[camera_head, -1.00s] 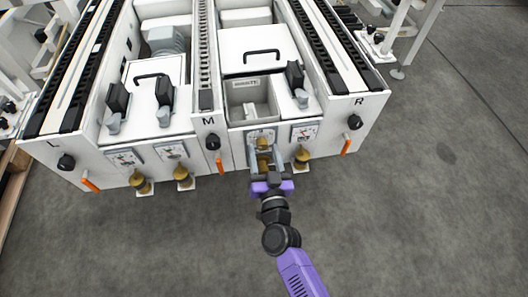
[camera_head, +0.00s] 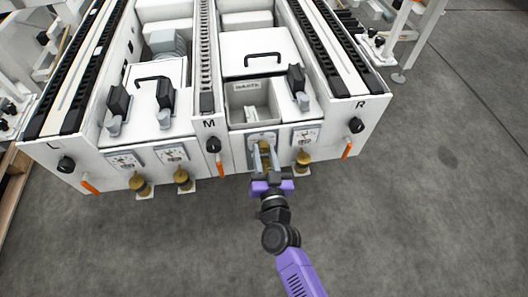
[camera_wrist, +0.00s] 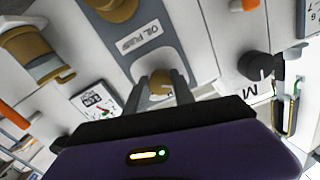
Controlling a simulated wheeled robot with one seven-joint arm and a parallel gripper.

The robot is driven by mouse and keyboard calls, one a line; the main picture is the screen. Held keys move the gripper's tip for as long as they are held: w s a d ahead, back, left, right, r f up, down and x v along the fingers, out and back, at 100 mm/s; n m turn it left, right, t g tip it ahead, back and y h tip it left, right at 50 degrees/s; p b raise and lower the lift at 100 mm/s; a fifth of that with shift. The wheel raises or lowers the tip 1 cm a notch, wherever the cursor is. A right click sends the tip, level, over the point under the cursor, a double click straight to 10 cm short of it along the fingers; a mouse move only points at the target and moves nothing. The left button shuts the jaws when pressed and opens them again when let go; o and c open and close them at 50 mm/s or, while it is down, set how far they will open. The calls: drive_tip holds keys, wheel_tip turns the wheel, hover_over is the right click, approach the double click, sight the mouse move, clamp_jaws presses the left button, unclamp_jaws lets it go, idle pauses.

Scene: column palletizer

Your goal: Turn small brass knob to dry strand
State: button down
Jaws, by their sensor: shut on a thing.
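A small brass knob (camera_wrist: 158,85) sits on the grey plate (camera_wrist: 135,45) marked with a label that seems to read "OIL PUMP". My gripper (camera_wrist: 162,82) is shut on this knob, one finger on each side, in the wrist view. In the head view my gripper (camera_head: 264,153) reaches the machine's front between the M post and the right-hand dial. The knob is largely hidden by the fingers there. A larger brass part (camera_wrist: 112,8) is on the same plate, cut off by the top edge of the wrist view. I cannot read the knob's turn angle.
Brass fittings stand out from the front: one to the right (camera_head: 302,160), two to the left (camera_head: 183,178). A black knob (camera_head: 213,144) and orange lever (camera_head: 220,168) are close on the left. The grey floor (camera_head: 420,220) at right is clear.

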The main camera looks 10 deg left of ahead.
drive_tip(key=m, duration=1.1)
drive_tip(key=shift+a, duration=0.1)
drive_tip(key=shift+m, duration=0.4)
idle(0.3)
drive_tip(key=c, duration=1.1)
unclamp_jaws()
drive_tip(key=shift+o, duration=0.2)
drive_tip(key=p+v, duration=0.2)
drive_tip(key=v, duration=0.6)
